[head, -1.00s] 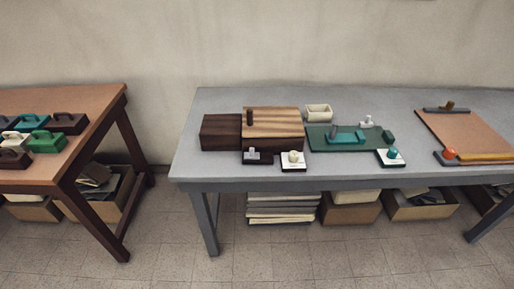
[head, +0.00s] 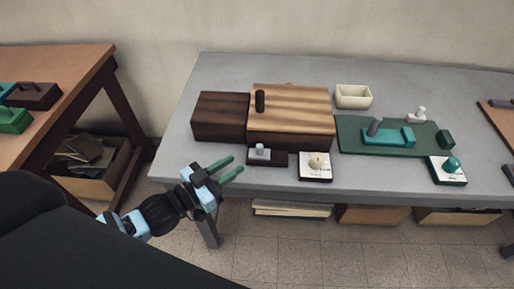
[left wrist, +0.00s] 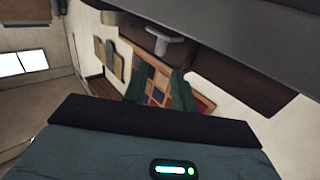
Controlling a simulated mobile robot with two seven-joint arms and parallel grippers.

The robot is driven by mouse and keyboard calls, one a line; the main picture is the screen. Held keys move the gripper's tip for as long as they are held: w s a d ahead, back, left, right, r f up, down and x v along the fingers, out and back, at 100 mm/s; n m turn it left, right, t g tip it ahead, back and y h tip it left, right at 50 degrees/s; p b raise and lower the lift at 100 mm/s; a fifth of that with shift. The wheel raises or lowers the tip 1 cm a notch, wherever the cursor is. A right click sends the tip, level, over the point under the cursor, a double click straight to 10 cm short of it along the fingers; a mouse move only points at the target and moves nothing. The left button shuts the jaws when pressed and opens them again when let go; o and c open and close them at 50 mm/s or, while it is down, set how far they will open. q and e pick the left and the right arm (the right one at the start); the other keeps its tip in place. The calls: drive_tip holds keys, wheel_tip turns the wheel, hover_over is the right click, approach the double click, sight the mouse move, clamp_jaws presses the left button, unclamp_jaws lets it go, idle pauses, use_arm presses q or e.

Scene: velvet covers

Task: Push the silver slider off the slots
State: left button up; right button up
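A small dark block with a silver knob (head: 262,152) sits at the table's front edge, before a striped wooden box (head: 290,108). I take it to be the silver slider; its slots cannot be made out. A T-shaped silver handle (left wrist: 165,38) on a brown surface shows in the left wrist view, near the top. My left gripper (head: 237,165) is open, its two green fingers apart and empty. It is just left of the knobbed block, off the table's front edge, and not touching it. My right gripper is not in view.
A white-faced block with a cream knob (head: 316,162) stands right of the slider. A dark wooden block (head: 220,118) adjoins the box. A green board (head: 352,135), cream tray (head: 368,98) and teal-knobbed block (head: 447,178) stand further right. The table's left end (head: 180,148) is clear.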

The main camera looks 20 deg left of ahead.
sight(257, 149)
use_arm(q)
drive_tip(key=shift+x, duration=3.85)
drive_tip(key=shift+c, duration=0.2)
clamp_jaws()
